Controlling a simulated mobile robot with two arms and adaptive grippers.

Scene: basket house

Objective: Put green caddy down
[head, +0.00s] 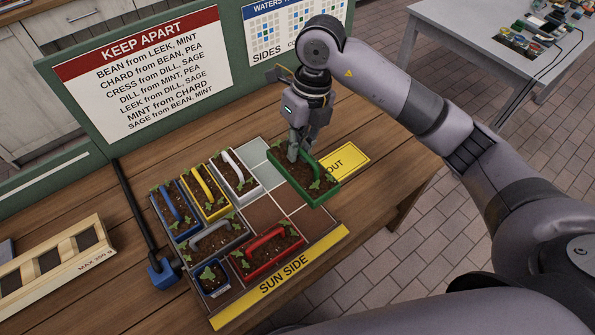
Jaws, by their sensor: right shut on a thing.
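The green caddy (322,196), filled with soil and small seedlings, is at the right side of the tiled grid (262,212). It overlaps the grid's back right part and covers part of the yellow OUT card (350,160). The caddy looks roughly level. I cannot tell whether its base touches the grid or hangs slightly above. My left gripper is not in view.
Blue (171,232), yellow (218,214), white (244,193), grey (240,228), red (270,262) and small dark blue (214,292) caddies fill the grid's left and front. Bare tiles lie in the middle and right. A KEEP APART board (140,75) stands behind.

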